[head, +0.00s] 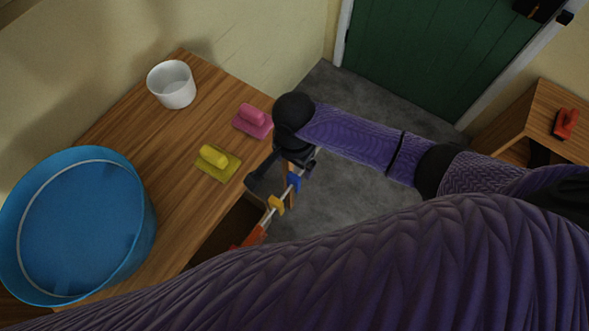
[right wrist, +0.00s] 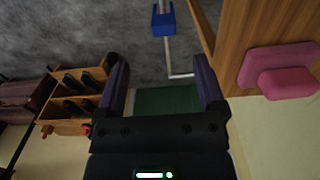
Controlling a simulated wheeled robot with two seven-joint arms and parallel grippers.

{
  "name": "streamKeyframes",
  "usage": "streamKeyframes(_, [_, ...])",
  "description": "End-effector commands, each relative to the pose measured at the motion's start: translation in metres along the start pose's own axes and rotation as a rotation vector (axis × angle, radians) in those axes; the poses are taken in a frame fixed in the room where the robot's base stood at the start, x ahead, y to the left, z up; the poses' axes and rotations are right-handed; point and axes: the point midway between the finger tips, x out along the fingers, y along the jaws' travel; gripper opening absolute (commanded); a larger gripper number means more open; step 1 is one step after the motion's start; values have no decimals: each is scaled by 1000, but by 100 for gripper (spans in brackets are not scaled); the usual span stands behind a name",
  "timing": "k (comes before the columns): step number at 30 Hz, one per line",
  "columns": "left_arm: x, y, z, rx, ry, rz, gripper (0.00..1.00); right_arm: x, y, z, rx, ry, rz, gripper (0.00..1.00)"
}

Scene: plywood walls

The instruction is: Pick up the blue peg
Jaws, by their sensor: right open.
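The blue peg (head: 294,181) sits on a thin pale rod beside the wooden table's right edge in the head view. In the right wrist view the blue peg (right wrist: 163,20) is at the top centre, beyond the fingertips. My right gripper (head: 283,172) is close to the blue peg in the head view, its black hand partly hiding the rod. In the right wrist view my right gripper (right wrist: 160,76) has its two fingers spread, with nothing between them. My left gripper is not in view.
A yellow peg (head: 276,204) and an orange piece (head: 254,236) are along the same rod. The wooden table (head: 160,130) holds a pink block (head: 253,121), a yellow block (head: 217,163), a white cup (head: 172,85) and a large blue tub (head: 78,225). Grey floor lies right of it.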

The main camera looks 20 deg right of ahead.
Motion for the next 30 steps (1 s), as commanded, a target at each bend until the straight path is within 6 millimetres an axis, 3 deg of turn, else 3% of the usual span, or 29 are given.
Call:
streamKeyframes(9, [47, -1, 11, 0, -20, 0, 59, 76, -4, -6, 1, 0, 2, 89])
streamKeyframes(12, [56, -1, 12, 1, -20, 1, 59, 91, -5, -6, 0, -2, 1, 89])
streamKeyframes(21, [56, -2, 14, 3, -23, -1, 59, 94, -5, -6, -1, 0, -2, 87])
streamKeyframes(30, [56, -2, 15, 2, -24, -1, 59, 94, -5, -6, -1, 0, -2, 23])
